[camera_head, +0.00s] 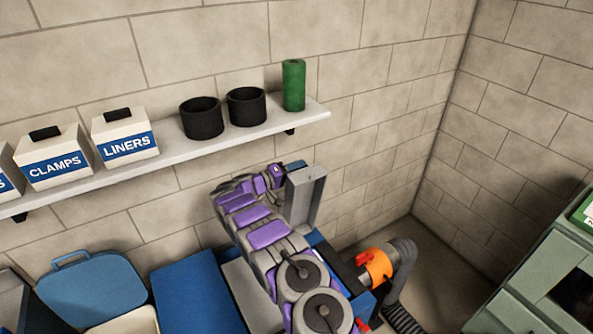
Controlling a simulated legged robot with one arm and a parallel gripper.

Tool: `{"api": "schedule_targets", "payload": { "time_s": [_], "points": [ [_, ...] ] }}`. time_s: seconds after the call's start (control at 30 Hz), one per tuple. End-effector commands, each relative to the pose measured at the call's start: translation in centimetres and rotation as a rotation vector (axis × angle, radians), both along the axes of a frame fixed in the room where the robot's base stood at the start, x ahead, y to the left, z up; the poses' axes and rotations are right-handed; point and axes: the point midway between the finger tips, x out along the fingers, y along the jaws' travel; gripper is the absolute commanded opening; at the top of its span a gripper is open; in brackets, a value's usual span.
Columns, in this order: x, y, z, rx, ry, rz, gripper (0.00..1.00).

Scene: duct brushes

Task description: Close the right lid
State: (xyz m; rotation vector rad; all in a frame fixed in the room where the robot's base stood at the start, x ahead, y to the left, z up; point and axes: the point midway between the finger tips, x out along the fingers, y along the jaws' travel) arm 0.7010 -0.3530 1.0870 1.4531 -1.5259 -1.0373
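A grey lid (305,196) stands raised near the back wall, at the right end of a blue unit (199,300). It is the rightmost lid I see. My grey and purple arm reaches up from the bottom, and my gripper (276,172) is at the lid's left upper side. I cannot tell whether it touches the lid. The fingers are small and partly hidden, so their opening is unclear. A second, blue lid (92,289) with a handle stands open at the lower left. My arm hides part of the unit below the grey lid.
A wall shelf (180,152) above holds boxes labelled CLAMPS (55,165) and LINERS (126,145), two black rings (246,106) and a green roll (294,84). An orange fitting (378,267) with a dark hose is right of my arm. A green-grey cabinet (535,275) stands at the far right.

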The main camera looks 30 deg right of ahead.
Motion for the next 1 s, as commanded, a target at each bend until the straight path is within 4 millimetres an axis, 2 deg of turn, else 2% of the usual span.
{"api": "schedule_targets", "payload": {
  "time_s": [0.3, 0.7, 1.0],
  "points": [
    [0.02, -0.03, 0.07, -0.002, 0.0, 0.001, 0.38],
    [0.05, -0.22, -0.12, 0.001, 0.002, 0.001, 0.0],
    [0.04, -0.32, -0.33, 0.003, 0.004, 0.0, 0.0]
  ]
}}
